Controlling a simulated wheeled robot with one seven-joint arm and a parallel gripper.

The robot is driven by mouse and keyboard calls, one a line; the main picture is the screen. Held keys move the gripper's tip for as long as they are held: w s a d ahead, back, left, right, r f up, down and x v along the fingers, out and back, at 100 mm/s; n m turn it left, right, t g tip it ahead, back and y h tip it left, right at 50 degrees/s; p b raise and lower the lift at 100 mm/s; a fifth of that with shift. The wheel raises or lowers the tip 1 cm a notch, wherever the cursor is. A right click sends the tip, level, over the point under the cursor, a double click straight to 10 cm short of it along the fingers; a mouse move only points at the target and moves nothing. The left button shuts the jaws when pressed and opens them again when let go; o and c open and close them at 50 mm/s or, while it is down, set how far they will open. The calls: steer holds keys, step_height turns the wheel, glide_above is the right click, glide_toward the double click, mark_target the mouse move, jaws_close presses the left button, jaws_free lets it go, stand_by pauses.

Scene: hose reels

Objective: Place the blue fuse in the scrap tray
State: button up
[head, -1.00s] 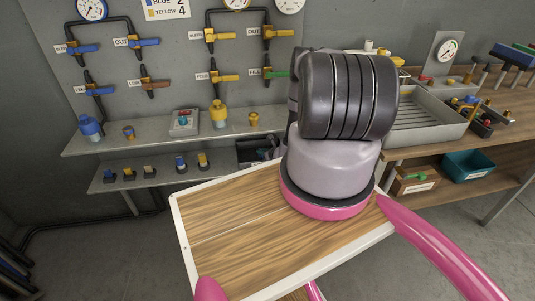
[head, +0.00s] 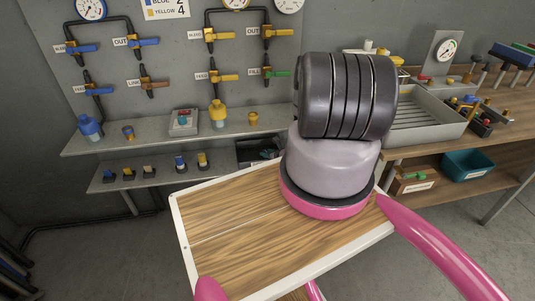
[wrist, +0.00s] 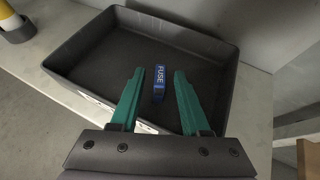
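The blue fuse (wrist: 158,83), marked FUSE, lies on the floor of the dark grey scrap tray (wrist: 78,41) in the wrist view. My gripper (wrist: 159,72) has green fingers, spread apart over the tray. The fuse shows between them with a gap on each side, and neither finger appears to touch it. In the head view the tray (head: 243,152) stands at the right end of the lower shelf, partly hidden by my arm. The fuse cannot be made out there.
The lower shelf (head: 140,180) carries several small blue and yellow parts in dark holders. The upper shelf (head: 152,138) holds a blue and a yellow fitting. Valves are on the wall panel above. A workbench with a grey basin (head: 430,128) stands at the right.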

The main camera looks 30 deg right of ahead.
steer(key=shift+r, duration=0.15)
steer(key=v, duration=1.2)
